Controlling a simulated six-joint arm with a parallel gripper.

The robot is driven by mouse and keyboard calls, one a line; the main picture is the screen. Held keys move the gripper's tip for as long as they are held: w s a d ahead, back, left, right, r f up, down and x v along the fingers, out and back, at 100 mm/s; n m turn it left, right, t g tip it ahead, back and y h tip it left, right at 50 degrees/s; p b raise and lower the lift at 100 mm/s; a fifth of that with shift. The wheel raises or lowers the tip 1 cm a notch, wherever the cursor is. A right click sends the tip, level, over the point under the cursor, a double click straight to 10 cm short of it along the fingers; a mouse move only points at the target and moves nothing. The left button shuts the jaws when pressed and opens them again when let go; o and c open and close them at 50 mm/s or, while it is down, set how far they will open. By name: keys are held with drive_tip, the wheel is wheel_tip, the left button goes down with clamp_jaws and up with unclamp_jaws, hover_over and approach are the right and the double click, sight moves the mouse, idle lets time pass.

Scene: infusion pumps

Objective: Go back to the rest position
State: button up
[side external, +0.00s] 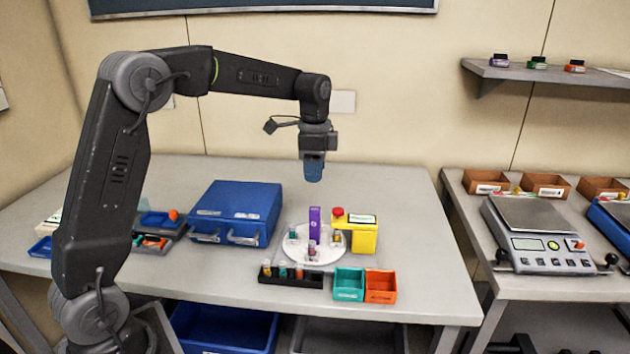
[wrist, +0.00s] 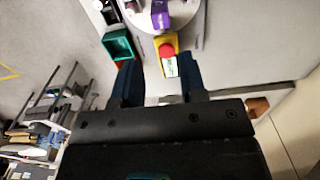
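My gripper (side external: 313,172) hangs from the arm, pointing down, in the air above the back of the table in the side view. In the wrist view its two blue fingers (wrist: 160,80) stand apart with nothing between them. The yellow box with a red button (side external: 362,235) stands below and to the right of it; it also shows in the wrist view (wrist: 168,60), beyond the fingertips. A round white turntable (side external: 318,256) holds a purple block (side external: 315,224) and several small vials. The gripper is well clear of all of them.
A blue case (side external: 237,212) stands left of the turntable. A black vial rack (side external: 291,281), a teal bin (side external: 349,284) and an orange bin (side external: 381,286) line the front edge. A scale (side external: 541,242) is on the right table. The table's back right is clear.

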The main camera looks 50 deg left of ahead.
drive_tip(key=s+d+r+n+t, duration=0.2)
drive_tip(key=s+d+r, duration=0.15)
drive_tip(key=s, duration=0.35)
drive_tip(key=s+d+r+n+t, duration=0.1)
drive_tip(key=s+d+r+n, duration=0.25)
drive_tip(key=s, duration=0.35)
drive_tip(key=s+d+f+n+t, duration=0.1)
drive_tip(key=s+d+f+n, duration=0.1)
drive_tip(key=s, duration=0.4)
drive_tip(key=s+d+f+n+t, duration=0.1)
drive_tip(key=s+d+f, duration=0.1)
drive_tip(key=s, duration=0.4)
drive_tip(key=shift+s+f+n+t, duration=0.15)
drive_tip(key=shift+f+n+t, duration=0.05)
drive_tip(key=shift+n+t, duration=0.15)
